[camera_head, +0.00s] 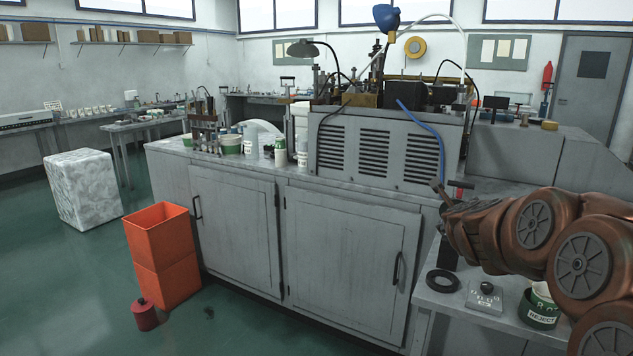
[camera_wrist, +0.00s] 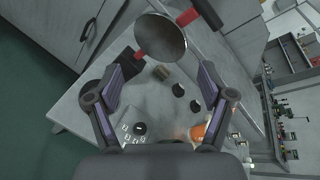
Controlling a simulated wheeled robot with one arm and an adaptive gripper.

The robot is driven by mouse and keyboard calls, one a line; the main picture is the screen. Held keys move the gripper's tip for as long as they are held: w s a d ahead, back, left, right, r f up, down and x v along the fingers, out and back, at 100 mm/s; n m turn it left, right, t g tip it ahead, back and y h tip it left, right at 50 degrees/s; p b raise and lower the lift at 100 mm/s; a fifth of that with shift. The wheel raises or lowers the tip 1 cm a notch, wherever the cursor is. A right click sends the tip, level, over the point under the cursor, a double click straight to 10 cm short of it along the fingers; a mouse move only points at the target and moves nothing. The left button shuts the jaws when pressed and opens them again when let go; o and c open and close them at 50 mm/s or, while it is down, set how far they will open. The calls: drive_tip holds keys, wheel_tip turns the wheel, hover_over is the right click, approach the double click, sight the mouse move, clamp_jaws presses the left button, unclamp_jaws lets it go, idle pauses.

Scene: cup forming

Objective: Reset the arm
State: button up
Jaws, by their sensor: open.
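My gripper (camera_head: 446,195) is at the end of my copper-coloured arm on the right of the head view, above a small grey side table (camera_head: 450,305). In the wrist view my gripper (camera_wrist: 168,70) has its two fingers spread wide apart, with nothing held between them. Beyond the fingertips, a round shiny metal disc (camera_wrist: 160,38) shows, with a red piece (camera_wrist: 187,17) near its upper right edge.
A black ring (camera_head: 443,281), a small grey block with knobs (camera_head: 485,298) and a green container marked REJECT (camera_head: 539,312) are on the side table. A grey cabinet (camera_head: 350,240) carries a vented machine (camera_head: 375,150). Orange bins (camera_head: 160,235) stand on the green floor, open at left.

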drive_tip(key=s+a+f+n+y, duration=0.2)
drive_tip(key=a+n+y, duration=0.2)
drive_tip(key=a+n, duration=0.5)
drive_tip(key=s+a+f+n+g+y+b, duration=0.2)
drive_tip(key=s+a+f+n+g+y, duration=0.1)
drive_tip(key=s+a+f+n, duration=0.45)
drive_tip(key=s+a+f+n+g+y+b, duration=0.1)
drive_tip(key=s+a+f+n+g+y, duration=0.2)
drive_tip(key=s+a, duration=0.65)
drive_tip(key=s+d+f+n+g+h+b, duration=0.1)
drive_tip(key=s+d+f+n+g, duration=0.2)
drive_tip(key=s, duration=0.7)
drive_tip(key=s+f+n+g+h+b, duration=0.1)
drive_tip(key=s+f+n+g+h, duration=0.25)
drive_tip(key=s, duration=0.65)
drive_tip(key=s+d+f+n+g+y+b, duration=0.15)
drive_tip(key=s+f+n+g, duration=0.35)
drive_tip(key=s, duration=0.6)
wheel_tip(320, 180, up, 14)
drive_tip(key=w+n+t+p, duration=0.1)
drive_tip(key=t+p, duration=0.2)
drive_tip(key=p, duration=1)
drive_tip(key=shift+w+r+h+p, duration=0.2)
drive_tip(key=shift+h+p, duration=0.1)
drive_tip(key=shift+h, duration=0.1)
